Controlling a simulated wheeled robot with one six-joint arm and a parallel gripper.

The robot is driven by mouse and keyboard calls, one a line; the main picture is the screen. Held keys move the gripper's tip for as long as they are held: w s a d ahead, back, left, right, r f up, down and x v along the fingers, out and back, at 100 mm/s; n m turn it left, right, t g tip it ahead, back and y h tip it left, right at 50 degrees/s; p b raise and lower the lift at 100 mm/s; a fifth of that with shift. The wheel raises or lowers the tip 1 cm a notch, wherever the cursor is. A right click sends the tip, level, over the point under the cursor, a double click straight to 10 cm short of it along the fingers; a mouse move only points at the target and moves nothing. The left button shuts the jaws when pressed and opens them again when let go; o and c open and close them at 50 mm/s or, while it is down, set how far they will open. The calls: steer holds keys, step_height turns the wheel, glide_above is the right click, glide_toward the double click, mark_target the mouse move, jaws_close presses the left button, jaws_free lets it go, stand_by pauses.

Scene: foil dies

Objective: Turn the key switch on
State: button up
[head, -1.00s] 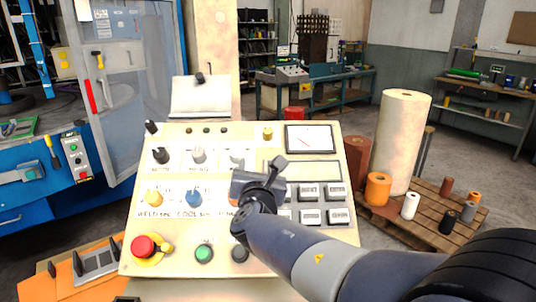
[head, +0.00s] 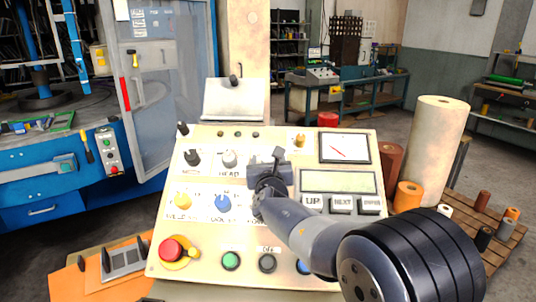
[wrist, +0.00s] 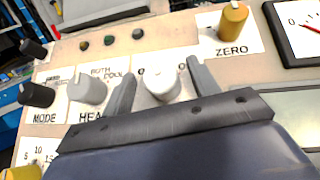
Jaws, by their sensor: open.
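The sloped control panel (head: 215,255) fills the middle of the head view. My gripper (head: 268,157) is over the panel's upper middle and hides the control there. In the wrist view my gripper (wrist: 162,72) is open. A pale rounded switch (wrist: 162,88) stands between its two fingers, with a visible gap to the right finger. The markings around it are partly covered, so I cannot tell for sure that it is the key switch. To its left are the pale HEAD knob (wrist: 88,90) and the black MODE knob (wrist: 37,95).
The yellow ZERO knob (wrist: 232,22) and the meter (head: 345,148) are right of the gripper. Below are the blue knob (head: 222,202), red emergency button (head: 171,249) and green button (head: 231,261). Paper rolls stand on a pallet (head: 490,238) at right.

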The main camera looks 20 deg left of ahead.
steer(key=shift+x, duration=0.8)
steer(key=shift+c, duration=0.6)
steer(key=c, duration=0.9)
